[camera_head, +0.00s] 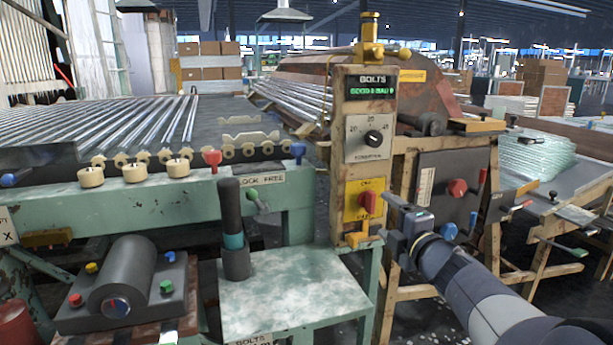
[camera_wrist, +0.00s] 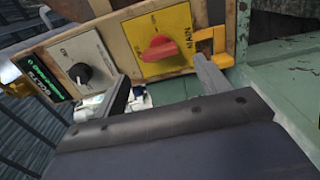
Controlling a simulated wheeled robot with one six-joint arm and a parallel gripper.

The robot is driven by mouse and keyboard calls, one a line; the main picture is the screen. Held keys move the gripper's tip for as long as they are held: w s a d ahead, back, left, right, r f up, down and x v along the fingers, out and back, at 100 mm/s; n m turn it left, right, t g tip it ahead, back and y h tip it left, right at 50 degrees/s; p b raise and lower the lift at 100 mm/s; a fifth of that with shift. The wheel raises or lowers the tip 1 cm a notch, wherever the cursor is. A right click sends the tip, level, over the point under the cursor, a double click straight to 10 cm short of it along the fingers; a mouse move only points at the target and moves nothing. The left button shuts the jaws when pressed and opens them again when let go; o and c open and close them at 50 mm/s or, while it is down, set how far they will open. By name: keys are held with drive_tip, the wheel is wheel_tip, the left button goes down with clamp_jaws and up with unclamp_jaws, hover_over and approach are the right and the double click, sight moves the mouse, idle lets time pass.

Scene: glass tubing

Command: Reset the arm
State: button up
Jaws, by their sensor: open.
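My gripper (camera_head: 386,220) is in front of the lower right part of the upright control panel (camera_head: 351,250) in the head view, with my arm reaching in from the bottom right. In the wrist view my gripper (camera_wrist: 165,85) is open, its two fingers apart with nothing between them. The red knob on a yellow plate (camera_wrist: 160,48) lies beyond the fingers. The right finger is near a yellow-orange bracket (camera_wrist: 214,46); I cannot tell whether they touch. The red knob (camera_head: 368,202) and the yellow-orange bracket (camera_head: 364,238) also show in the head view.
A black dial (camera_head: 372,138) and a green display (camera_head: 371,89) sit higher on the panel. A pale green bench top (camera_head: 290,290) is below left, with a dark cylinder (camera_head: 234,230) standing on it. Wooden stands with a red knob (camera_head: 457,187) are close on the right.

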sight(375, 204)
drive_tip(key=b+x, duration=0.1)
drive_tip(key=x, duration=0.5)
drive_tip(key=shift+w+r, duration=0.15)
drive_tip(key=shift+w, duration=0.1)
drive_tip(key=m+p, duration=0.1)
drive_tip(key=m, duration=0.1)
drive_tip(key=shift+r+m+p, duration=0.1)
drive_tip(key=shift+m+p, duration=0.25)
drive_tip(key=shift+m, duration=0.05)
drive_tip(key=m+p, duration=0.3)
drive_tip(key=m, duration=0.2)
drive_tip(key=shift+d+m+p, duration=0.1)
drive_tip(key=shift+m+p, duration=0.2)
drive_tip(key=shift+p, duration=0.05)
drive_tip(key=m+p, duration=0.3)
drive_tip(key=m, duration=0.1)
drive_tip(key=m+p, duration=0.4)
drive_tip(key=m, duration=0.1)
drive_tip(key=shift+d, duration=0.1)
drive_tip(key=shift+s+f+m, duration=0.1)
drive_tip(key=shift+f+m, duration=0.1)
drive_tip(key=shift+m, duration=0.3)
drive_tip(key=shift+v, duration=1.1)
drive_tip(key=shift+s+f, duration=0.1)
drive_tip(key=shift+f, duration=0.05)
